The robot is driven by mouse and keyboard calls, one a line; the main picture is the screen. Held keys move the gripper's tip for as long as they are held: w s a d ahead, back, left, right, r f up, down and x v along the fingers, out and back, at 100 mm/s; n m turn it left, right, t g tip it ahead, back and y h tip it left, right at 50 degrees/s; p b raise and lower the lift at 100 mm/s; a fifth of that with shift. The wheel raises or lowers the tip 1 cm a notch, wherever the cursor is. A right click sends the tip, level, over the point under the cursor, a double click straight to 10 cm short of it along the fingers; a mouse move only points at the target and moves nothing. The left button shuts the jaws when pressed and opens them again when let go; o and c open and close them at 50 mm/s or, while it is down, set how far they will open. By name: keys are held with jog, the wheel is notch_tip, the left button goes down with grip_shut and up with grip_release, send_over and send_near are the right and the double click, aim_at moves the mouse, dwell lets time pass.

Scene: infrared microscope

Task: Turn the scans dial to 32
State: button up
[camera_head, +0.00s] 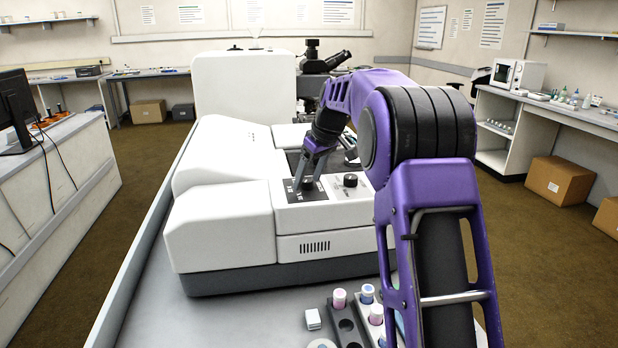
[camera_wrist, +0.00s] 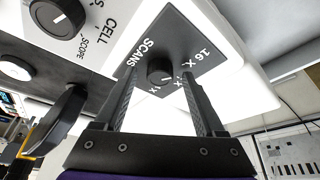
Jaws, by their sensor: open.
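The scans dial (camera_wrist: 159,72) is a round black knob on a dark square plate (camera_wrist: 178,40) printed SCANS. White labels around it include 1X and 16X; others are partly covered by my fingers. A short light mark shows on the knob, but I cannot tell exactly which label it points at. My gripper (camera_wrist: 160,86) is open, one finger on each side of the dial. I cannot tell whether either finger touches it. In the head view my gripper (camera_head: 309,178) points down at the dark plate (camera_head: 312,195) on the white microscope body (camera_head: 335,212).
A second black knob (camera_head: 350,180), labelled CELL and SCOPE in the wrist view (camera_wrist: 58,17), sits right of the dial plate in the head view. A rack (camera_head: 347,325) with capped vials stands at the bench front. Bare bench (camera_head: 220,320) lies to its left.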

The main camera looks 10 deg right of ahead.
grip_shut()
dwell(0.3)
jog(key=shift+m, duration=0.3)
jog(key=m+p, duration=0.1)
jog(key=m+h+p, duration=0.1)
jog(key=m, duration=0.1)
jog(key=m+h, duration=0.1)
jog(key=m, duration=0.1)
jog(key=shift+a+r+t+p, duration=0.15)
jog(key=shift+a+t+p, duration=0.1)
jog(key=shift+t+p, duration=0.15)
jog(key=m+h+p, duration=0.1)
jog(key=m, duration=0.2)
jog(key=m+h+p, duration=0.1)
jog(key=m+p, duration=0.1)
jog(key=m, duration=0.1)
jog(key=shift+a+h, duration=0.1)
jog(key=shift+h, duration=0.2)
grip_release()
